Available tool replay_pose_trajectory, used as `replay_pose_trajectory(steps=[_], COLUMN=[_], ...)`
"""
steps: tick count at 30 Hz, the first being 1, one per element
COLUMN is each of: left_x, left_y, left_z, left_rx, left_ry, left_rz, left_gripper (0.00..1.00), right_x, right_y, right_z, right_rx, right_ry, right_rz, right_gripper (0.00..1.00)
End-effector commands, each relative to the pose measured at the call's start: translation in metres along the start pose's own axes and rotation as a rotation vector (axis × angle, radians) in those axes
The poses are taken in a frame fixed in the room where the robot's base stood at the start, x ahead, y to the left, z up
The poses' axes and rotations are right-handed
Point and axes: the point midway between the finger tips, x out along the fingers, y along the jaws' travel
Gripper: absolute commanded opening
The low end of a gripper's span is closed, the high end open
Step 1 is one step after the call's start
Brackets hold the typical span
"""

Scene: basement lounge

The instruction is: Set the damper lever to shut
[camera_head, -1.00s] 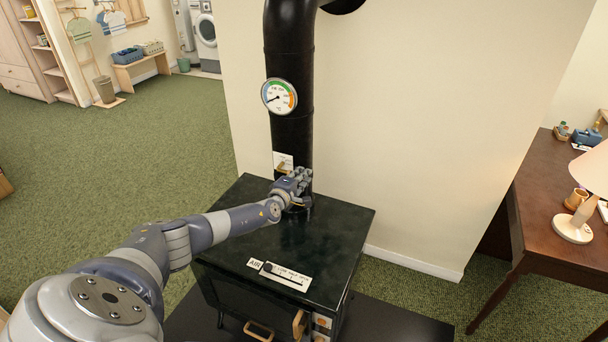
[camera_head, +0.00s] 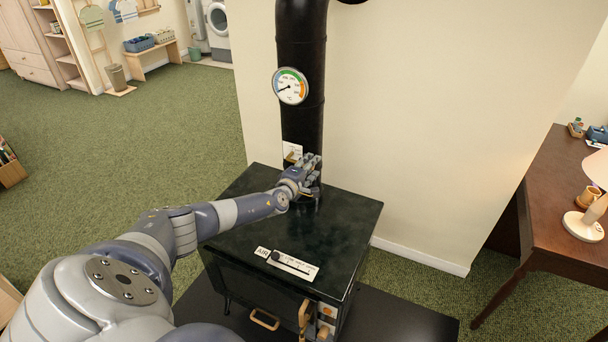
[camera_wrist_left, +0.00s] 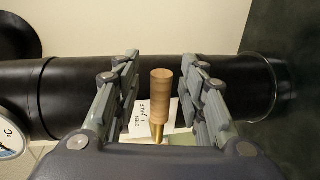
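The damper lever (camera_wrist_left: 160,100) has a wooden grip on a brass stem and shows in the left wrist view in front of the black stovepipe (camera_head: 302,75). A white label (camera_wrist_left: 140,120) with "OPEN" and "HALF" sits behind it; the rest of the label is hidden. My left gripper (camera_head: 312,178) is at the pipe's lower part, just above the stove top. In the left wrist view its fingers (camera_wrist_left: 160,85) stand apart on both sides of the lever's grip, with gaps visible on each side. My right gripper is not in view.
The black stove (camera_head: 330,225) stands below my left arm, with an air slider plate (camera_head: 294,264) at its front edge. A round gauge (camera_head: 290,86) is on the pipe. A wooden desk (camera_head: 545,205) with a lamp (camera_head: 585,222) stands at right. Green carpet is open at left.

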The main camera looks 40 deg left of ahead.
Motion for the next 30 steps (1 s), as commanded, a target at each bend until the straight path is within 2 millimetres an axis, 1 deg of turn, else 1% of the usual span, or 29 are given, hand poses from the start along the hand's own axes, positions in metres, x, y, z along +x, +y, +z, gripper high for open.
replay_pose_trajectory(steps=[5, 11, 24, 30], left_x=[-0.017, -0.041, -0.101, -0.116], left_y=[0.0, 0.0, 0.002, 0.003], left_z=[-0.001, -0.001, 0.0, 0.001], left_rx=[0.001, 0.004, 0.005, 0.005], left_ry=[0.0, -0.001, 0.002, 0.002], left_rz=[-0.001, -0.002, -0.001, 0.0], left_gripper=[0.38, 0.38, 0.38, 0.38], right_x=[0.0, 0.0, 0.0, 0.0], right_y=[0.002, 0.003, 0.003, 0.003], right_z=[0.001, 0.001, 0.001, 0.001], right_rx=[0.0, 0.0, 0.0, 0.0], right_ry=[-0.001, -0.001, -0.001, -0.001], right_rz=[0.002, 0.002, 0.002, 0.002], right_gripper=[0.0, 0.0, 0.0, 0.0])
